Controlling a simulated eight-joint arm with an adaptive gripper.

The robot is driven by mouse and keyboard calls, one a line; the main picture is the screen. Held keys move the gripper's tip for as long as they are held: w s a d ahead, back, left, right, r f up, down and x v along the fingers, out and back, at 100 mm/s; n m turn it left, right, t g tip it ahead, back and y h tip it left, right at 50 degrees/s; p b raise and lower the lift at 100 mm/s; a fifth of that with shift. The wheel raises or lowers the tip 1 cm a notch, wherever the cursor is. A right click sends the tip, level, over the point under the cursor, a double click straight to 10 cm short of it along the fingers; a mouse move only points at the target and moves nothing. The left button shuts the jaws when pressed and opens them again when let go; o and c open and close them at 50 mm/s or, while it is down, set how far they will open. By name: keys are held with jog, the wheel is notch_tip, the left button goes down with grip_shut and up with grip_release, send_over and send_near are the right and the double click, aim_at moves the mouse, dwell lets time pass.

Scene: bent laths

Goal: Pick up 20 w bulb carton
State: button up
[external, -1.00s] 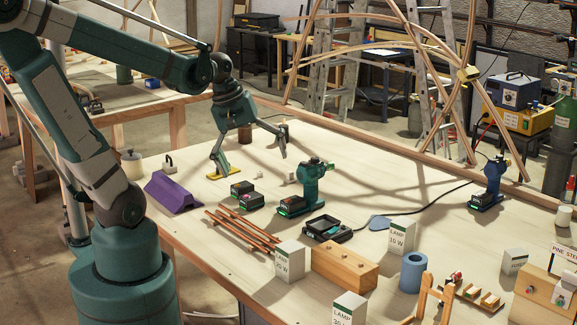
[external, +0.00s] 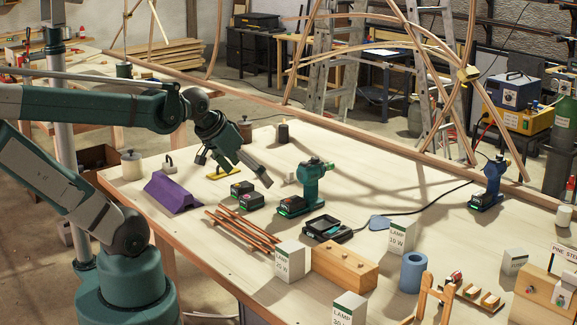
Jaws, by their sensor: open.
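A white and green lamp carton (external: 290,262) stands upright on the table, left of a wooden block; its small label seems to read 20 W. Another lamp carton (external: 402,237) marked 10 W stands farther back to the right. A third lamp carton (external: 347,311) is at the front edge of the picture, partly cut off, its label seemingly 30 W. My gripper (external: 232,172) is open and empty above the far left part of the table, tilted toward the lower right. It is well apart from the cartons, up and left of them.
Copper-coloured rods (external: 243,231) lie just left of the nearest carton. The wooden block (external: 345,266) stands close on its right. A black tray (external: 327,229), a green drill (external: 308,190), battery packs (external: 243,196) and a purple block (external: 172,193) lie between or near my gripper and the cartons.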

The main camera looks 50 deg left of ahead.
dwell(0.3)
jog(key=c, duration=1.5)
jog(key=shift+d, duration=0.1)
jog(key=n+g+p, duration=0.7)
jog(key=n+p, duration=0.1)
jog(key=n, duration=0.8)
send_near(291, 245)
jog(key=shift+w+a+f, duration=0.4)
jog(key=shift+a+f, duration=0.1)
jog(key=shift+a, duration=0.2)
jog(key=shift+d+f+n, duration=0.25)
jog(key=shift+n, duration=0.15)
jog(key=shift+s+d+f+n+p, duration=0.25)
jog(key=shift+d+f+n+p, duration=0.15)
jog(key=shift+f+n, duration=0.1)
